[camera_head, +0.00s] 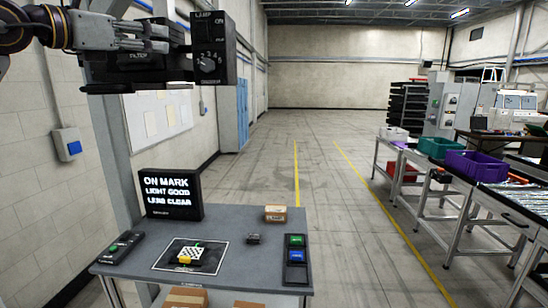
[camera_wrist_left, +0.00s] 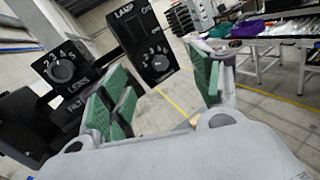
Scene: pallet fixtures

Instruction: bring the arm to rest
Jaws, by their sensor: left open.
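My left gripper (camera_head: 136,36) comes in at the upper left in the head view, in front of a black camera-like device. In the left wrist view the gripper (camera_wrist_left: 160,92) is open, its green-padded fingers apart with nothing between them. The device has a LAMP box (camera_head: 209,48) with a numbered knob and a FILTER part (camera_head: 135,66), partly hidden by the gripper. The wrist view shows the LAMP box (camera_wrist_left: 147,44) beyond the fingers and a LENS dial (camera_wrist_left: 62,70) at the left. Whether the gripper touches the device is unclear. My right gripper is not in view.
Below stands a grey table (camera_head: 222,228) with a black sign (camera_head: 171,194) reading ON MARK, LIGHT GOOD, a checkered piece on a dark mat (camera_head: 169,262), a button box (camera_head: 295,258) and a small carton (camera_head: 276,214). Benches with bins (camera_head: 474,163) stand right. The middle floor is clear.

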